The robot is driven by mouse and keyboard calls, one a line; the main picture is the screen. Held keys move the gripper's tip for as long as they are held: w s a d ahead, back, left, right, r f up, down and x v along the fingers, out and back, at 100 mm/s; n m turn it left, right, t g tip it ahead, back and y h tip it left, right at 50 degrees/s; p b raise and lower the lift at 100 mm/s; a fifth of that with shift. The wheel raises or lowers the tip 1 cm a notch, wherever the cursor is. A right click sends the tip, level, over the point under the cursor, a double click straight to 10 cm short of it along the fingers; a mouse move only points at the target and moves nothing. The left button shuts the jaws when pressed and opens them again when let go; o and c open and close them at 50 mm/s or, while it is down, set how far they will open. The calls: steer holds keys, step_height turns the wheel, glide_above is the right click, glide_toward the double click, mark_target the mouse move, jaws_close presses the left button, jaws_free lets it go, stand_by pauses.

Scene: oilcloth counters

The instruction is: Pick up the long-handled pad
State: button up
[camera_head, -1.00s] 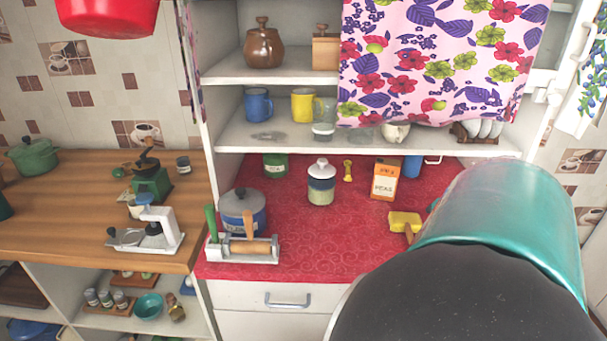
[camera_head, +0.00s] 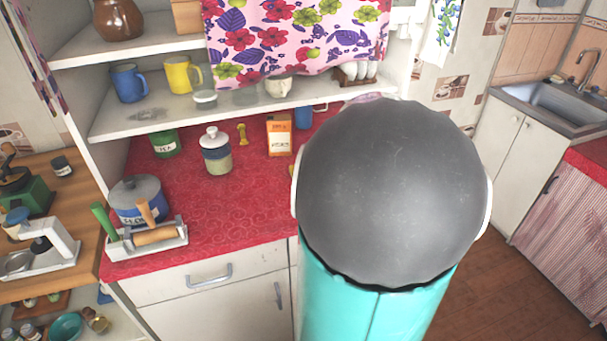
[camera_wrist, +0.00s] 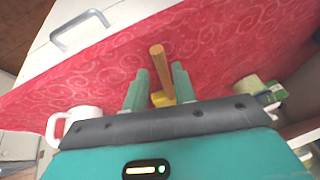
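The long-handled pad (camera_wrist: 158,60) lies on the red oilcloth counter (camera_wrist: 225,45). In the wrist view its wooden handle extends away from my wrist, and part of its yellow head shows near the gripper's base. My gripper (camera_wrist: 160,71) has two teal fingers spread apart, one on each side of the handle, with gaps visible. Whether the fingers are down at the handle's height I cannot tell. In the head view my arm hides the gripper and nearly all of the pad; only a yellow sliver (camera_head: 291,171) shows at the arm's left edge.
A white mug (camera_wrist: 80,116) stands left of my gripper in the wrist view. In the head view an orange box (camera_head: 279,135), a lidded jar (camera_head: 215,152) and a blue pot (camera_head: 137,203) stand on the counter. The counter's middle front is clear.

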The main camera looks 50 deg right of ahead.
steer(key=shift+x, duration=1.9)
jaws_close()
steer(key=shift+r, duration=0.1)
